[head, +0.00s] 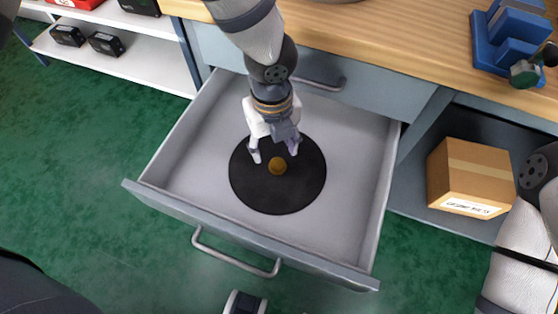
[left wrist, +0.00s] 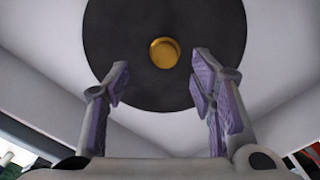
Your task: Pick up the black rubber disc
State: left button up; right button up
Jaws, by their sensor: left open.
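The black rubber disc (head: 300,190) lies flat in the open drawer, with a small round brass-coloured piece (head: 277,167) at its middle. My left gripper (head: 274,152) is over the disc's far half, pointing down, with its fingers apart and nothing between them. In the left wrist view the disc (left wrist: 110,40) fills the top middle, and the brass piece (left wrist: 164,52) shows beyond and between the open fingertips (left wrist: 160,80). I cannot tell the exact height of the fingertips above the disc.
The grey drawer (head: 200,140) is pulled out below a wooden worktop (head: 400,45), its walls around the disc. A cardboard box (head: 470,175) stands on the shelf at right. Bare drawer floor surrounds the disc.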

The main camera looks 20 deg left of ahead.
aim_at(278, 163)
pick_arm(q)
jog(key=f, duration=0.4)
jog(key=f+b, duration=0.1)
jog(key=shift+d+f, duration=0.35)
jog(key=shift+f, duration=0.05)
grip_shut()
jog(key=shift+r, duration=0.1)
